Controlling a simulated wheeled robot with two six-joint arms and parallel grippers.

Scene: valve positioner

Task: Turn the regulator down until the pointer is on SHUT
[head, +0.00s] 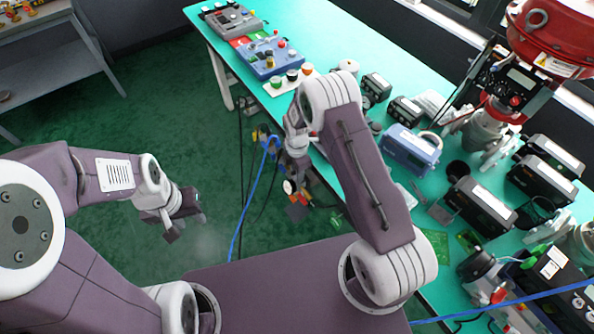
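A red actuator (555,38) stands at the far right with a black positioner box (508,84) on its near side. The box carries a small red part (515,100). I cannot make out which part is the regulator, nor any pointer or SHUT mark. My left gripper (186,226) hangs over the green floor, far left of the bench, with its fingers apart and nothing seen between them. My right gripper (298,206) points down beside the bench's near edge, well away from the actuator. Its fingers are small and mixed with coloured parts behind, so their state is unclear.
The green-topped bench (330,40) holds a blue control box (275,58), a grey control box (230,20), a blue-grey device (410,150) and several black units (480,203). A blue hose (257,185) hangs past the bench edge. A grey shelf (45,70) stands at left.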

